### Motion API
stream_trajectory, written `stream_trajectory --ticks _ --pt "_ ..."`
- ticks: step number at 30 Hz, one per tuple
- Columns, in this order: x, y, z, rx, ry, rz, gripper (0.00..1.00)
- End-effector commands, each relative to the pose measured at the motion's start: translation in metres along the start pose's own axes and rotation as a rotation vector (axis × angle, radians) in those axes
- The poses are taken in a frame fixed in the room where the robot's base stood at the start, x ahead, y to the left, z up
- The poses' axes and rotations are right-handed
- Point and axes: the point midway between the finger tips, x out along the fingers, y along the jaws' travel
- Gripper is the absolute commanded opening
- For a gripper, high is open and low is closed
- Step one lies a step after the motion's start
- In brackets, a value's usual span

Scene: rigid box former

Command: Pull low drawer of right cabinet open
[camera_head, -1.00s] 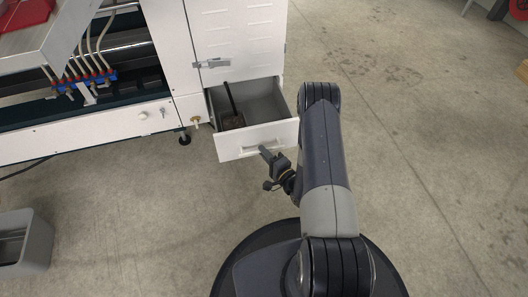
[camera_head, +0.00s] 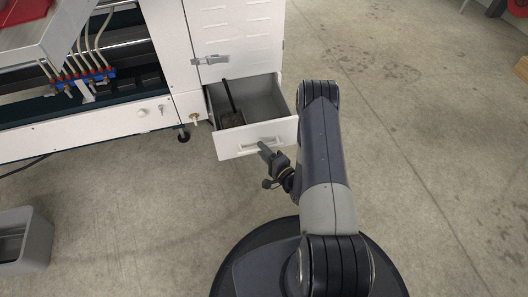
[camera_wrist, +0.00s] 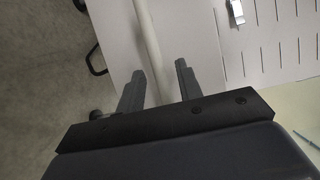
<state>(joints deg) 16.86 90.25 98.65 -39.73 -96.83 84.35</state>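The low drawer (camera_head: 240,144) of the white right cabinet (camera_head: 240,32) is pulled well out, its inside in view from above. A bar handle (camera_head: 270,140) runs across its front. My gripper (camera_head: 263,148) is at this handle. In the wrist view, the two dark fingers of my gripper (camera_wrist: 158,82) stand apart. A pale bar (camera_wrist: 150,45), which looks like the handle, runs between them, with gaps on both sides. Whether a fingertip touches the bar cannot be told.
A dark long-handled tool (camera_head: 230,105) lies in the drawer. A metal latch (camera_head: 210,61) is on the cabinet door above. A grey bin (camera_head: 38,240) stands at lower left.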

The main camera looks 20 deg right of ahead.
Motion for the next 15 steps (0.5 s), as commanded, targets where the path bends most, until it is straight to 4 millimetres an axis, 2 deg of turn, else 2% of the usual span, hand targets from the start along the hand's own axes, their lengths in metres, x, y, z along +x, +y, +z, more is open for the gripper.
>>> stream_trajectory --ticks 5,15 --pt "-0.009 -0.001 -0.001 0.001 0.003 0.001 0.34" --pt "-0.069 -0.002 -0.001 0.003 0.006 0.003 0.34"
